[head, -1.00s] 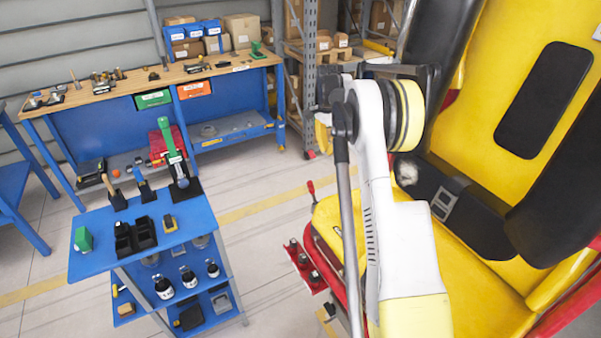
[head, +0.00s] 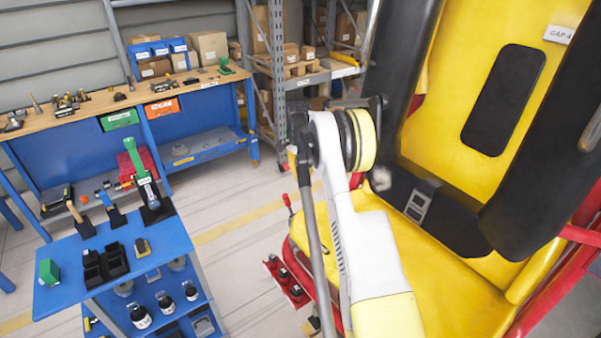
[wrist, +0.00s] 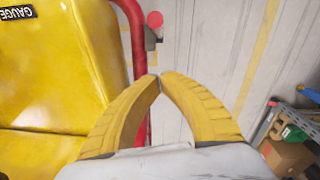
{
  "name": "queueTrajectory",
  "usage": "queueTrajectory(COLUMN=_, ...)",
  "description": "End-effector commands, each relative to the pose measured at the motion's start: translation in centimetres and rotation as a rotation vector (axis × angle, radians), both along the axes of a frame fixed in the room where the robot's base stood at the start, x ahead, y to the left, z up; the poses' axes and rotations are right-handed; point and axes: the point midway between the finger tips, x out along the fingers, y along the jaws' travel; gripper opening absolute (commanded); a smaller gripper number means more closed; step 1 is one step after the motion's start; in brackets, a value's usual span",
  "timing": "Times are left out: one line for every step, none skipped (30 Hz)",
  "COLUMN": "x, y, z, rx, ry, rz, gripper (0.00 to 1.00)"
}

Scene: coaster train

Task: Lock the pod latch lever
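A lever with a red grip (head: 287,202) stands upright at the left front edge of the yellow pod seat (head: 375,235) in the head view. In the wrist view a red round knob (wrist: 155,19) on a grey bracket, likely the same lever, sits beside the red rail (wrist: 139,50). My gripper (wrist: 160,77) has its two yellow fingers brought together at the tips, with nothing seen between them. The tips appear just below the bracket in the wrist picture, apart from the knob; the height gap cannot be told. In the head view my arm hides the fingers.
A blue tool cart (head: 165,240) stands left of the seat, with tools and bottles. A workbench (head: 130,98) and shelving (head: 300,78) stand behind. A red tray (head: 287,282) is beside the seat's left edge. Open floor lies between cart and seat.

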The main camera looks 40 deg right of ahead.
Motion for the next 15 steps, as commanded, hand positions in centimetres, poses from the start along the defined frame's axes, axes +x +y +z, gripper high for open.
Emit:
queueTrajectory(x=-0.1, y=0.0, z=-1.3, rx=0.0, ry=0.0, rz=0.0, gripper=0.0)
queueTrajectory(x=-0.1, y=0.0, z=-2.0, rx=0.0, ry=0.0, rz=0.0, gripper=0.0)
queueTrajectory(x=-0.1, y=0.0, z=-2.8, rx=0.0, ry=0.0, rz=0.0, gripper=0.0)
queueTrajectory(x=-0.2, y=0.0, z=-3.4, rx=0.0, ry=0.0, rz=0.0, gripper=0.0)
queueTrajectory(x=-0.2, y=0.0, z=-3.9, rx=0.0, ry=0.0, rz=0.0, gripper=0.0)
queueTrajectory(x=-0.3, y=0.9, z=-3.8, rx=0.0, ry=0.0, rz=0.003, gripper=0.0)
queueTrajectory(x=-0.3, y=1.4, z=-3.9, rx=0.0, ry=0.0, rz=0.002, gripper=0.0)
queueTrajectory(x=-0.4, y=1.9, z=-4.0, rx=0.0, ry=0.0, rz=0.002, gripper=0.0)
queueTrajectory(x=-0.5, y=2.3, z=-4.1, rx=0.0, ry=0.0, rz=0.002, gripper=0.0)
queueTrajectory(x=-0.5, y=2.6, z=-4.2, rx=0.0, ry=0.0, rz=0.002, gripper=0.0)
queueTrajectory(x=-0.6, y=2.9, z=-4.2, rx=0.0, ry=0.0, rz=0.002, gripper=0.0)
queueTrajectory(x=-0.6, y=3.2, z=-4.3, rx=0.0, ry=0.0, rz=0.001, gripper=0.0)
queueTrajectory(x=-0.7, y=3.4, z=-4.3, rx=0.0, ry=0.0, rz=0.001, gripper=0.0)
queueTrajectory(x=-0.7, y=3.5, z=-4.3, rx=0.0, ry=0.0, rz=0.001, gripper=0.0)
queueTrajectory(x=-0.7, y=3.7, z=-4.3, rx=0.0, ry=0.0, rz=0.001, gripper=0.0)
